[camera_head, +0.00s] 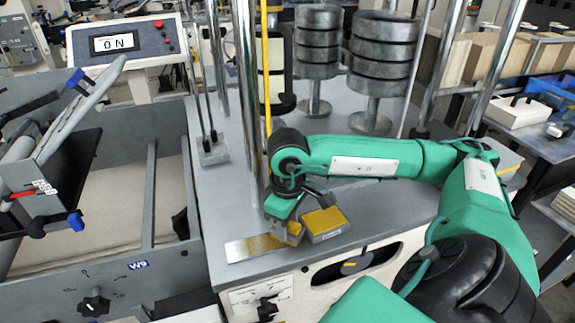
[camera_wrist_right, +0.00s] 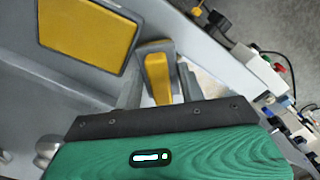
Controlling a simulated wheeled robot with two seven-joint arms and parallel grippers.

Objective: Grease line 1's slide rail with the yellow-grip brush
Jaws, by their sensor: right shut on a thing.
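My right gripper (camera_head: 291,231) is low over the front of the grey machine deck. It is shut on the yellow-grip brush (camera_wrist_right: 157,78), whose yellow grip shows between the fingers in the right wrist view. The brush's bristles are hidden. A flat metal strip (camera_head: 240,250), which looks like the slide rail, lies on the deck under and left of the gripper. Its left end is silvery and its right part yellowish. I cannot tell whether the brush touches it. My left gripper is not in view.
A grey box with a yellow top (camera_head: 325,221) sits just right of the gripper; it also shows in the right wrist view (camera_wrist_right: 88,28). Upright metal posts (camera_head: 247,90) and stacked grey weights (camera_head: 384,52) stand behind.

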